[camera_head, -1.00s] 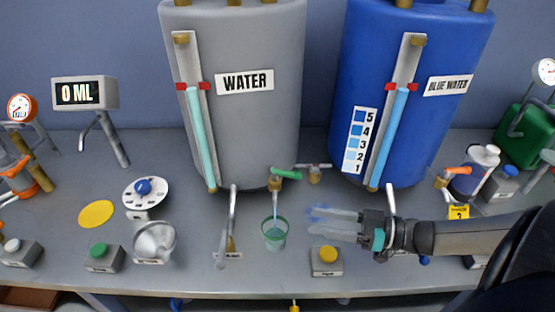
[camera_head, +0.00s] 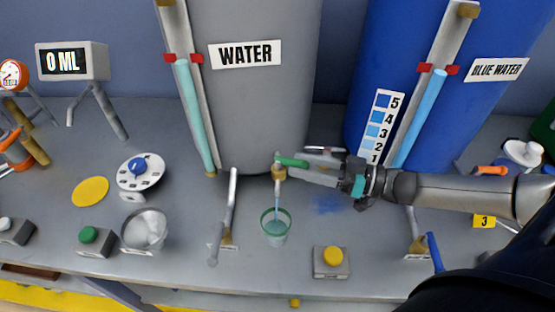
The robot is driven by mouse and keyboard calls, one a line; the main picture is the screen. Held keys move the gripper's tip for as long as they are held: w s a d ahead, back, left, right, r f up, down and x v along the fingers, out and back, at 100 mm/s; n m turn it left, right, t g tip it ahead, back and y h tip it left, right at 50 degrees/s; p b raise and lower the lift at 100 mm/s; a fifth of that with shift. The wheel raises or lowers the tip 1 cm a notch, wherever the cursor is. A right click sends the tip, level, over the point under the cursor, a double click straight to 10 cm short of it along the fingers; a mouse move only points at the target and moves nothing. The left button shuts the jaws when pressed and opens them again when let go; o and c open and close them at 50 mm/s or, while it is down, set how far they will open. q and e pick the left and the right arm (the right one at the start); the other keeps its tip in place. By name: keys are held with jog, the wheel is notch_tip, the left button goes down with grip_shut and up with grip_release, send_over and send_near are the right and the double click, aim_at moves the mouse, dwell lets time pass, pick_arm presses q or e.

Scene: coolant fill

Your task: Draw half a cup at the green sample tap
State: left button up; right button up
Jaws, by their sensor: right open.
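The green sample tap (camera_head: 291,162) has a green lever on a brass spout at the base of the grey WATER tank (camera_head: 262,110). A thin stream of water (camera_head: 277,203) runs from the spout into a clear green-rimmed cup (camera_head: 276,228) below it on the bench. Some liquid shows in the cup; its exact level is hard to read. My right gripper (camera_head: 292,170) comes in from the right with its fingers at the tap, by the green lever. It is open; whether it touches the lever is unclear. My left gripper is not in view.
A blue BLUE WATER tank (camera_head: 425,95) stands at the right. A metal lever (camera_head: 228,215) and a yellow-button box (camera_head: 331,262) flank the cup. A funnel (camera_head: 145,229), a green-button box (camera_head: 95,241) and a 0 ML display (camera_head: 70,62) stand left. Blue liquid (camera_head: 328,203) marks the bench.

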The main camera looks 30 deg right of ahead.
aim_at(283, 161)
jog(key=shift+x, duration=3.05)
jog(key=shift+w, duration=0.1)
grip_shut()
